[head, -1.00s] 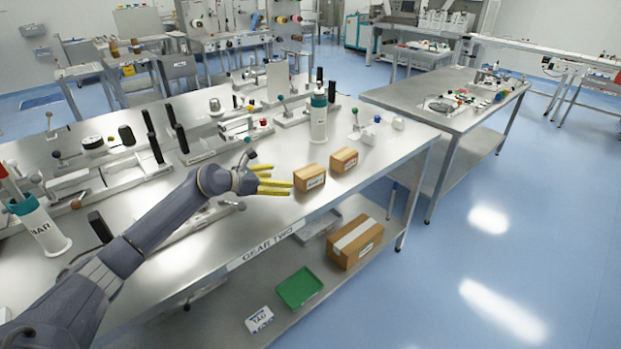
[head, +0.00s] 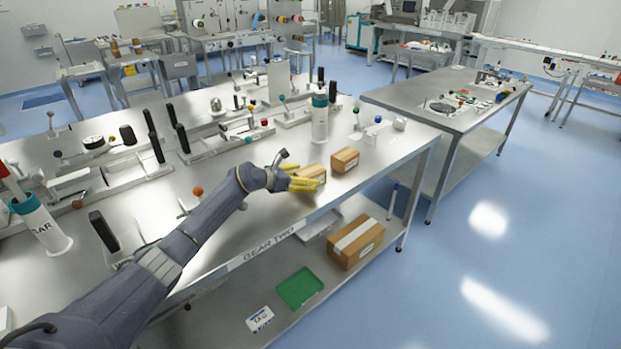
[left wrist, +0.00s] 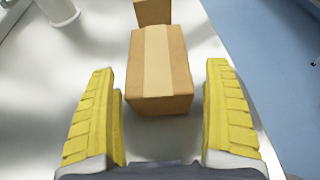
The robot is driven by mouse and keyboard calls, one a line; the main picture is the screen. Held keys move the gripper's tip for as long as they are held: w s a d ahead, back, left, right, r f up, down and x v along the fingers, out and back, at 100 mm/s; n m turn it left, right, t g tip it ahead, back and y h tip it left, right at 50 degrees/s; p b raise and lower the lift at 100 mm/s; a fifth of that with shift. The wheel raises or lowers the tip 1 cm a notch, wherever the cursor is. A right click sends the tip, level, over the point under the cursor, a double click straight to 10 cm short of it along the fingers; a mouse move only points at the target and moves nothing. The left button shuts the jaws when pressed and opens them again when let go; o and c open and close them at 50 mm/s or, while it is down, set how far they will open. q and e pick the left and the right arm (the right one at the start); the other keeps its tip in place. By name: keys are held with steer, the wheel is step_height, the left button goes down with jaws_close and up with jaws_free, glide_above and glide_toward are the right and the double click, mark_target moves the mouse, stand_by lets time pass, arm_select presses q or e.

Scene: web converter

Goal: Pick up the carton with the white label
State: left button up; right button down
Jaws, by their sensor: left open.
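Two small brown cartons stand on the steel table near its front right edge. The nearer carton (head: 314,171) is partly hidden by my left gripper (head: 304,184) in the head view. In the left wrist view this carton (left wrist: 160,70) lies ahead between the two yellow fingers of my open left gripper (left wrist: 165,115), with a tan tape strip along its top. The nearer carton's label is hidden now.
A white bottle with a teal cap (head: 319,118) stands behind the cartons. Fixtures with black handles (head: 155,147) fill the table's back and left. A larger taped box (head: 356,242) and a green tray (head: 300,288) are on the lower shelf.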

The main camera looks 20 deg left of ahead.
arm_select(q)
steer(key=shift+x, duration=0.8)
steer(key=c, duration=1.3)
